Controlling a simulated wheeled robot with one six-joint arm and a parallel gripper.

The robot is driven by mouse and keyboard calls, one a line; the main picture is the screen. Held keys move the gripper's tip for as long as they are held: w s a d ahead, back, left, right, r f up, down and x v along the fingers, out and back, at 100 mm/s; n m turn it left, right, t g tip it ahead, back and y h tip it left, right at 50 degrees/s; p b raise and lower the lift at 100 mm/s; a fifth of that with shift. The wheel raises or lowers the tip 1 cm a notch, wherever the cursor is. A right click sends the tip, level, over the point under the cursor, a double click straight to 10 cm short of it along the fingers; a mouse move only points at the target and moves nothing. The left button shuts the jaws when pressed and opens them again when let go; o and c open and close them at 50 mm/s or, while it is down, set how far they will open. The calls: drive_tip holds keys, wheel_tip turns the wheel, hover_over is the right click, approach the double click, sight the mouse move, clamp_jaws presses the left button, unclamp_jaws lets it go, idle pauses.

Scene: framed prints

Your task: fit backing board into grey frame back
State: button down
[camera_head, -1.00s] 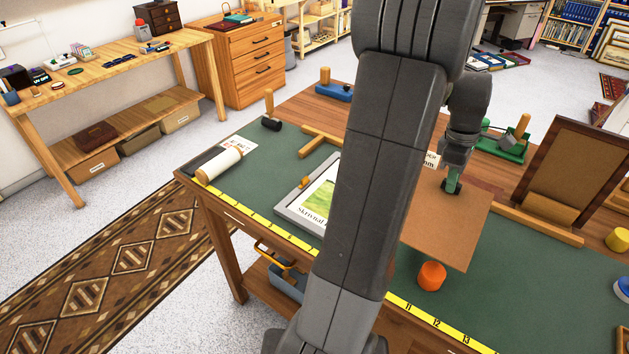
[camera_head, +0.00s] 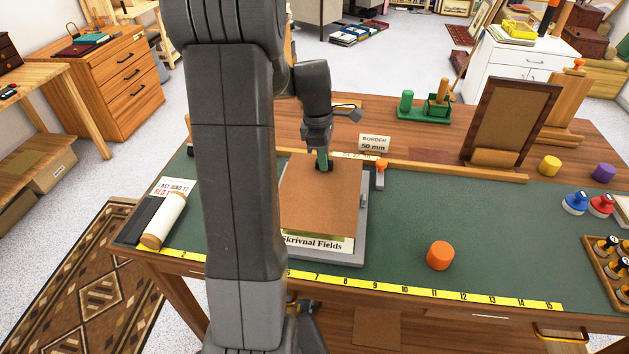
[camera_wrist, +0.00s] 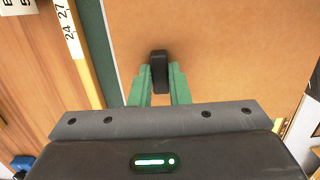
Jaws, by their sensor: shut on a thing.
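The brown backing board (camera_head: 318,208) is over the grey frame back (camera_head: 346,256) in the head view. My gripper (camera_head: 322,160) is shut on the black tab near the board's far edge; the green fingers (camera_wrist: 159,88) pinch that tab in the wrist view. The board (camera_wrist: 225,45) fills much of the wrist view. Below its near edge show a strip of the print titled "Skrivnal Fields" (camera_head: 315,243) and the frame's near rail. My arm hides the frame's left side. I cannot tell whether the board touches the frame.
A wooden rail (camera_head: 440,172) with a yellow scale runs behind the frame. An orange-topped peg (camera_head: 381,172) stands close to the frame's right. A white roll (camera_head: 164,221) lies at left.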

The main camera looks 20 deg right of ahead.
sight(323, 174)
drive_tip(key=shift+f, duration=2.75)
drive_tip(key=shift+f, duration=0.2)
drive_tip(key=c, duration=1.4)
unclamp_jaws()
drive_tip(key=shift+o, duration=0.2)
drive_tip(key=shift+r, duration=0.1)
drive_tip(key=r, duration=0.4)
drive_tip(key=a+r, duration=0.1)
drive_tip(key=r, duration=0.7)
drive_tip(key=shift+w+a+r, duration=0.1)
drive_tip(key=shift+w+a, duration=0.05)
drive_tip(key=shift+w, duration=0.25)
